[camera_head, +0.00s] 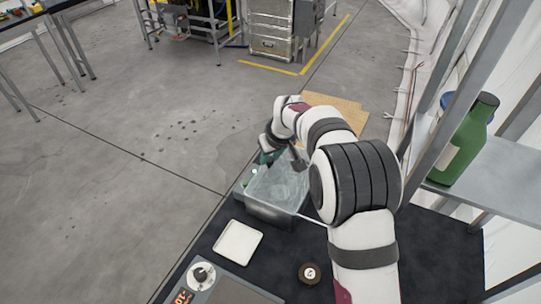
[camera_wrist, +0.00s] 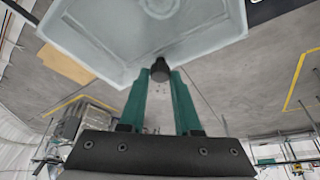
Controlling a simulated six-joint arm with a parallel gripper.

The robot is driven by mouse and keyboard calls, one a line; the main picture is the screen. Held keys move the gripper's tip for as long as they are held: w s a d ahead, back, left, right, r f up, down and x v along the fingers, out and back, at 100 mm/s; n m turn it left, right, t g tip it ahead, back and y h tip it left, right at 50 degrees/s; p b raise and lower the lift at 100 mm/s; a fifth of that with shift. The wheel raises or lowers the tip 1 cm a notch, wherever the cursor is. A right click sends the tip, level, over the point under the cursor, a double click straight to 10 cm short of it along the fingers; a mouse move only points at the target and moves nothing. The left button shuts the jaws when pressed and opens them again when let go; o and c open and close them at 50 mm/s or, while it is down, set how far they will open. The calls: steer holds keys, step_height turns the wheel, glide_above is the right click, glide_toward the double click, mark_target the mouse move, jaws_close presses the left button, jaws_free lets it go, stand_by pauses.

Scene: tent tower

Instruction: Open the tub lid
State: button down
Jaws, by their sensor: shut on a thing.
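The grey translucent tub (camera_head: 268,212) stands on the dark bench top, in the middle of the head view. A pale translucent surface (camera_head: 280,182) shows at its top; I cannot tell whether this is the lid or the inside. My gripper (camera_head: 266,157) is at the tub's far edge, partly hidden by my wrist. In the wrist view, my gripper's teal fingers (camera_wrist: 160,78) are shut on a small dark knob (camera_wrist: 160,68). The knob sits at the edge of a pale translucent panel (camera_wrist: 145,30), which fills the top of the view. How far the lid is raised is unclear.
A white square dish (camera_head: 239,242), a dark round object (camera_head: 311,273) and a device with a dial and red display (camera_head: 205,280) are on the bench. A green bottle (camera_head: 465,138) stands on the right shelf. Open floor lies left.

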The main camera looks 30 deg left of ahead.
stand_by(0.3)
steer(key=d, duration=1.3)
steer(key=c, duration=0.6)
jaws_free()
steer(key=v, duration=1.2)
steer(key=shift+d+r, duration=0.1)
